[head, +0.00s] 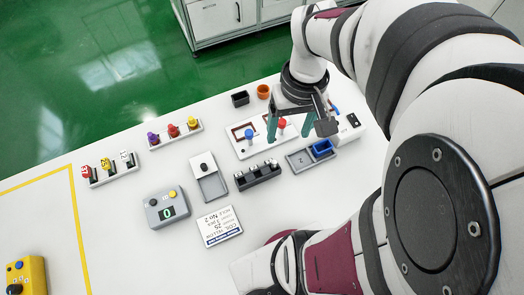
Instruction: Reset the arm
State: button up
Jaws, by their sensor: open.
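My arm reaches in from the right. My gripper (296,135) points down above the far right part of the white table (130,215). Behind and below the fingers is a white tray (238,142) with a blue-topped piece (249,134) and a red-topped piece (281,124). I cannot tell how high the fingers are above it.
Near my gripper are a dark rack (258,177), a grey tray with a blue box (321,149), a black cup (240,98) and an orange cup (263,91). A grey counter box (167,208) and a label card (219,226) lie left.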

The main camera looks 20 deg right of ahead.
jog(key=s+a+r+m+y, duration=0.1)
jog(key=s+a+r+m, duration=0.1)
jog(key=s+a, duration=0.7)
jog(key=a+m, duration=0.1)
jog(key=a, duration=0.1)
jog(key=shift+s+a, duration=0.3)
jog(key=shift+a, duration=0.05)
